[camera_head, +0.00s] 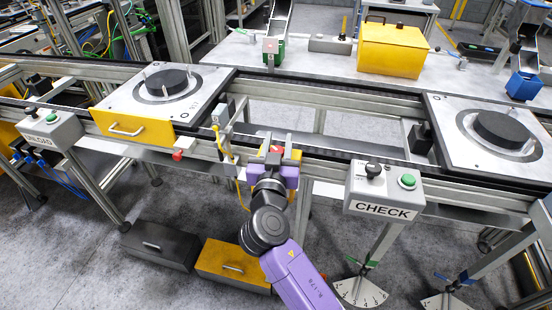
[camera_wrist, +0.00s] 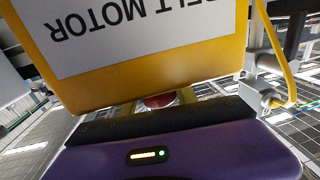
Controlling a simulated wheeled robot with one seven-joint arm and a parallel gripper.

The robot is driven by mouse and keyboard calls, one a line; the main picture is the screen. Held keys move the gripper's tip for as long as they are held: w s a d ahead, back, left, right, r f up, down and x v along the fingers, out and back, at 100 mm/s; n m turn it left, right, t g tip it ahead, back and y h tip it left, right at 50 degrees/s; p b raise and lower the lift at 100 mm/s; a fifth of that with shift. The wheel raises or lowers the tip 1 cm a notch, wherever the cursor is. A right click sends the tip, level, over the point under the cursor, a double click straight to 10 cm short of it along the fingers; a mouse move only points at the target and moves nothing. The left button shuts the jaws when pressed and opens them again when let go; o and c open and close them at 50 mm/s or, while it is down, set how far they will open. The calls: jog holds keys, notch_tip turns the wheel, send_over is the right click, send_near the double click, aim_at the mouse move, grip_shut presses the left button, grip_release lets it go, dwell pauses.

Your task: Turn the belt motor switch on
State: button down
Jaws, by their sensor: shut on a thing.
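The yellow belt motor box (camera_head: 294,154) is on the front rail of the conveyor, partly hidden behind my gripper (camera_head: 275,158). In the wrist view the box (camera_wrist: 130,88) fills the top, with its BELT MOTOR label upside down. A red switch knob (camera_wrist: 158,100) shows between the box's edge and my gripper's dark fingers (camera_wrist: 160,112). A bit of red on the switch (camera_head: 276,149) also shows at my fingertips in the head view. My gripper is shut on the switch. Most of the knob is hidden, so its turned position cannot be told.
A CHECK box (camera_head: 385,190) with a black knob and green button is to the right. A second labelled control box (camera_head: 50,128) is at the left. Pallets with black discs (camera_head: 165,82) (camera_head: 505,128) sit on the conveyor.

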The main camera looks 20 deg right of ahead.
jog(key=m+g+h+b, duration=0.1)
jog(key=b, duration=0.2)
jog(key=m+g+h+b, duration=0.1)
jog(key=h+b, duration=0.1)
jog(key=b, duration=0.1)
jog(key=shift+s+d+f+m, duration=0.1)
jog(key=shift+d+f+m, duration=0.1)
jog(key=shift+m, duration=0.2)
jog(key=m+g+h+b, duration=0.1)
jog(key=b, duration=0.1)
jog(key=m+g+h+b, duration=0.1)
jog(key=b, duration=0.1)
jog(key=m+g+h+b, duration=0.1)
jog(key=g+b, duration=0.1)
jog(key=shift+s+d, duration=0.3)
jog(key=m+g+h+b, duration=0.1)
jog(key=g+b, duration=0.1)
jog(key=m+g+h+b, duration=0.1)
jog(key=m+g, duration=0.1)
jog(key=shift+s+d+r+g+b, duration=0.1)
jog(key=shift+s+d+g+b, duration=0.1)
jog(key=shift+s+g+b, duration=0.15)
jog(key=shift+s+r+m+g+h+b, duration=0.15)
jog(key=shift+m+g+h+b, duration=0.1)
jog(key=shift+m+g+b, duration=0.25)
jog(key=shift+s+m+g+h+b, duration=0.15)
jog(key=shift+m+g+h+b, duration=0.15)
jog(key=shift+g, duration=0.35)
